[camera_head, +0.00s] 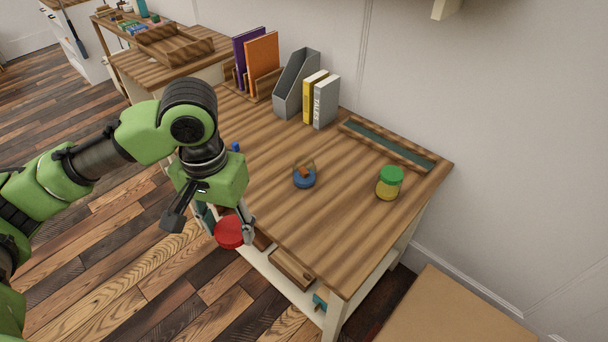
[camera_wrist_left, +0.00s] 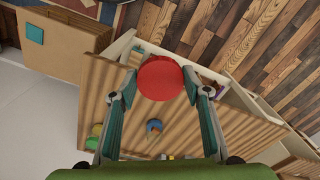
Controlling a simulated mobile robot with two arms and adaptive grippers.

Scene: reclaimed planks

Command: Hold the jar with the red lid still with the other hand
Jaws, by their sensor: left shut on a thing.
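A red lid (camera_head: 230,232) sits between the fingers of my left gripper (camera_head: 226,225), beyond the table's front edge in the head view. In the left wrist view the red lid (camera_wrist_left: 160,78) shows as a round disc between the two fingers of my left gripper (camera_wrist_left: 160,92). The jar body under the lid is hidden in both views. My left gripper is shut on the jar with the red lid and holds it off the tabletop. My right gripper is in neither view.
The wooden table (camera_head: 265,160) has free room in its middle. A green-lidded jar (camera_head: 389,183) stands at the right, and a small blue round thing with something brown (camera_head: 304,180) sits near the middle. Books (camera_head: 326,102) and a grey file holder (camera_head: 296,85) stand at the back.

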